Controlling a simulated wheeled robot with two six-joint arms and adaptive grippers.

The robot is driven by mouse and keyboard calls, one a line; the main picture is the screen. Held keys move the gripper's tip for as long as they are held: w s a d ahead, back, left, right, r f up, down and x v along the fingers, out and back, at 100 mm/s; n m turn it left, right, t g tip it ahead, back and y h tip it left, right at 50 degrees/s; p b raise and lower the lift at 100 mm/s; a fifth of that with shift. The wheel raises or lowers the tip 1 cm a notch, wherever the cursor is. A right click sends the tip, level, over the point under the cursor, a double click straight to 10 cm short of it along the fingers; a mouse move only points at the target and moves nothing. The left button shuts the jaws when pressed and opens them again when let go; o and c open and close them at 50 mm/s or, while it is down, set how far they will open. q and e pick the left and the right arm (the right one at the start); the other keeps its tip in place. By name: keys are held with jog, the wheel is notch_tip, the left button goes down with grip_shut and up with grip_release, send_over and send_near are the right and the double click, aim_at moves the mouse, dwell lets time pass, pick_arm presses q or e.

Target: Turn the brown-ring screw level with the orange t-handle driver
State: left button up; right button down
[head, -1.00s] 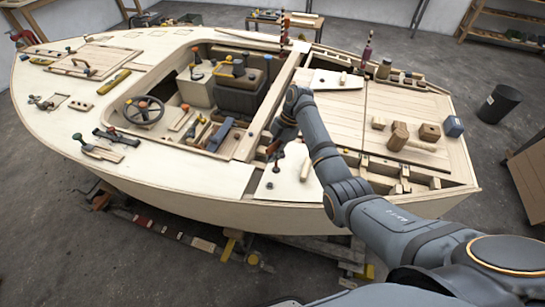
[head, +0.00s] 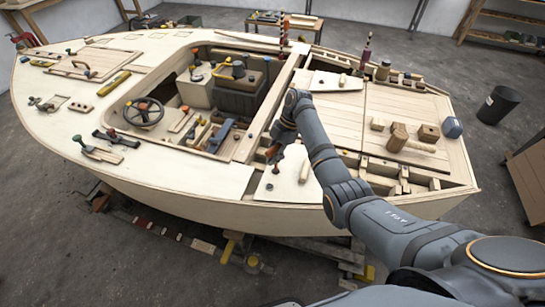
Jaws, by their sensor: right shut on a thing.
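My right gripper (head: 275,149) comes in from the lower right and points down over the near side deck of the plywood boat. It is shut on the orange t-handle driver (head: 272,154), of which only a small orange part and a dark shaft below show. The driver is above the pale deck panel (head: 285,181). A small dark screw head (head: 269,187) shows on that panel, just below and left of the driver. I cannot make out a brown ring, nor whether the driver's tip touches a screw. My left gripper is not in view.
A loose wooden handle (head: 304,171) lies on the panel right of the driver. The open cockpit with a steering wheel (head: 144,112) is to the left.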

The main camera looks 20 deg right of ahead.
jog(key=shift+f, duration=0.2)
dwell(0.5)
jog(key=shift+r+p, duration=0.2)
jog(key=shift+p, duration=0.35)
jog(key=m+t+p, duration=0.1)
jog(key=m+p, duration=0.3)
jog(key=p, duration=0.1)
jog(key=shift+w+r+t, duration=0.15)
jog(key=shift+r+t, duration=0.05)
jog(key=shift+t, duration=0.2)
jog(key=shift+f+m, duration=0.2)
jog(key=shift+m, duration=0.2)
jog(key=shift+w+f, duration=0.15)
jog(key=shift+f, duration=0.05)
jog(key=m+t+p, duration=0.1)
jog(key=m+p, duration=0.1)
jog(key=r+m+t+p, duration=0.1)
jog(key=m+p, duration=0.1)
jog(key=p, duration=0.1)
jog(key=shift+w, duration=0.1)
jog(key=shift+w+f+m+h, duration=0.1)
jog(key=shift+f+m+h, duration=0.2)
jog(key=shift+m, duration=0.1)
jog(key=shift+w+f, duration=0.15)
jog(key=shift+f, duration=0.05)
